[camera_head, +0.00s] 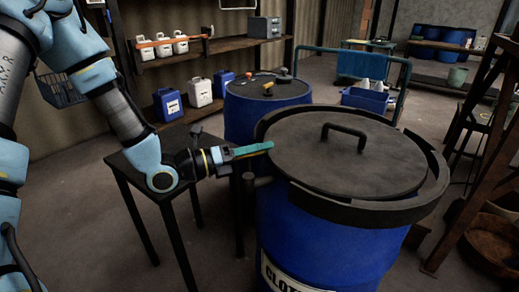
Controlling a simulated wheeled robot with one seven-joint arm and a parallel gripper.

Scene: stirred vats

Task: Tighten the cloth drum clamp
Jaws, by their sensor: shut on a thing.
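The cloth drum (318,240) is a blue drum at the front right, with a partly visible label starting "CLO" (285,275). A flat dark lid (350,170) with a raised bar handle lies on it. The dark clamp ring (375,213) runs around the rim. A short dark stub (262,181) sticks out at its left side. My gripper (232,153) is at the ring's left, shut on a slim teal bar (254,149) that reaches to the rim. I cannot tell how the bar joins the ring; the fingertips are small and hard to make out.
A second blue drum (245,120) with small tools on top stands behind, left of the cloth drum. A dark table (125,165) stands below my arm. Shelves with jugs (200,92) line the back wall. A wooden frame (470,185) stands close on the right.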

